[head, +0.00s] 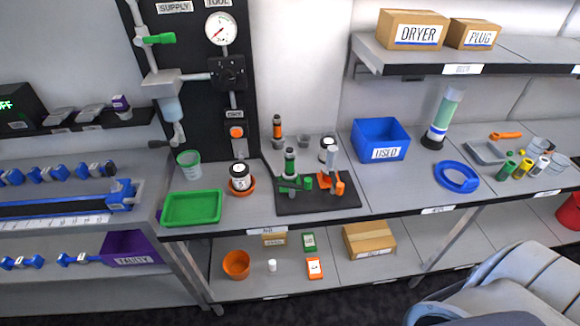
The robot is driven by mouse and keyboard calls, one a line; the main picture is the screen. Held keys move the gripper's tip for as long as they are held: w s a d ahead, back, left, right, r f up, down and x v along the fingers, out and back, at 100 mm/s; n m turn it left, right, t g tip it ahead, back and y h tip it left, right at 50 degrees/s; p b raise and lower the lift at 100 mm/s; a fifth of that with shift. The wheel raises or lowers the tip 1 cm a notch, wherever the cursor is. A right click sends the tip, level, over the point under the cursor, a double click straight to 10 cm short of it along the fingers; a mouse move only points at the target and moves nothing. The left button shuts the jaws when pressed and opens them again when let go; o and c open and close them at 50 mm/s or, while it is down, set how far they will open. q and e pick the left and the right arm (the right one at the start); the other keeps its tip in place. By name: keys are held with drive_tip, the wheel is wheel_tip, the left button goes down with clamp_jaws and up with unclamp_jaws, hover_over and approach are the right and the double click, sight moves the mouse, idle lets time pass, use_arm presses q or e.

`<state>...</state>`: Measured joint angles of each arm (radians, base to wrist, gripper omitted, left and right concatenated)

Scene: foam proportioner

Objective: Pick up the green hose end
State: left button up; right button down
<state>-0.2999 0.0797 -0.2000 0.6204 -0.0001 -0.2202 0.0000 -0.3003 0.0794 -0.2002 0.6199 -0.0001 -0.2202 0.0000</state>
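A dark mat (330,202) lies on the middle of the bench. On it stands a dark upright piece with a green band (290,163), with green parts (297,184) low at its foot. These green parts may be the green hose end, but they are too small to tell. Beside them on the mat stands a pale upright piece (332,158) with orange parts (337,183) at its foot. A green valve handle (160,39) sits on the pipe at the supply panel. Neither of my grippers is in view.
A green tray (192,222) and a black-and-white jar (239,172) are left of the mat. A blue USED bin (380,139), a blue ring (457,190) and a clear-green cylinder (441,118) are to the right. Bare bench lies between mat and ring. A shelf (480,72) overhangs at right.

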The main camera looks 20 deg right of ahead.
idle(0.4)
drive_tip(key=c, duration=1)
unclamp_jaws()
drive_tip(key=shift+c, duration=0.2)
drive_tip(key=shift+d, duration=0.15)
